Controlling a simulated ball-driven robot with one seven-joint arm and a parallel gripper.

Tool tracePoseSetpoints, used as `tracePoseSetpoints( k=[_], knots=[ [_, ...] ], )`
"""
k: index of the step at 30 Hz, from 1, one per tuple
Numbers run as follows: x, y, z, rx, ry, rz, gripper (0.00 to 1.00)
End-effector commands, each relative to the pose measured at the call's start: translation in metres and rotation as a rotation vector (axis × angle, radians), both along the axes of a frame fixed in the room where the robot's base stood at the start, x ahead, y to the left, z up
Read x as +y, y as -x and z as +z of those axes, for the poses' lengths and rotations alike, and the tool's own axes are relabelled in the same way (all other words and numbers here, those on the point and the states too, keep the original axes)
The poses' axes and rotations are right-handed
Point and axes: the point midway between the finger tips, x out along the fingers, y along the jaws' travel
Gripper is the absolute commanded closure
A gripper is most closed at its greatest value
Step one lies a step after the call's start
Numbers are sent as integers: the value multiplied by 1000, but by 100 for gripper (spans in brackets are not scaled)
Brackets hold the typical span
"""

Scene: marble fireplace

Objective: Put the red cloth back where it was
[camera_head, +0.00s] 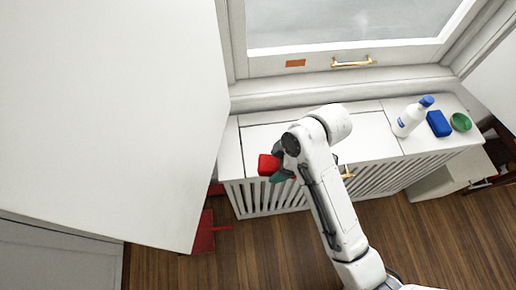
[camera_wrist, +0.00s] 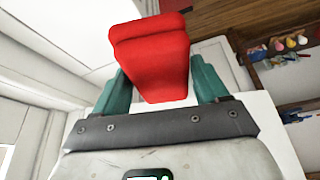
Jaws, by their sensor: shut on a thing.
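The red cloth (camera_head: 268,165) looks like a thick folded block. It also fills the space between the teal fingers in the wrist view (camera_wrist: 152,58). My gripper (camera_head: 281,170) is shut on the cloth and holds it over the left front part of the white slatted cabinet top. In the wrist view the two fingers (camera_wrist: 160,85) stand one on each side of the cloth. I cannot tell from these views how far the cloth is above the cabinet top (camera_head: 260,135).
A window with a brass handle (camera_head: 352,62) is behind. A large white panel (camera_head: 110,100) blocks the left. A red object (camera_head: 204,232) is on the wooden floor.

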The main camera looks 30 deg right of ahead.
Motion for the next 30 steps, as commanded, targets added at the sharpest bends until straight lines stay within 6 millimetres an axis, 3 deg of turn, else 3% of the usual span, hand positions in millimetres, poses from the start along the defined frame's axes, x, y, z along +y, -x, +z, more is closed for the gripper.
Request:
tracePoseSetpoints(
  k=[3, 8, 22, 30],
  knots=[
    [1, 6, 9, -2, 1, 142, 51],
    [2, 6, 11, -1, 0, 227, 51],
    [-7, -81, -26, 2, 3, 230, 51],
    [-9, -113, -67, 2, 2, 231, 51]
  ],
)
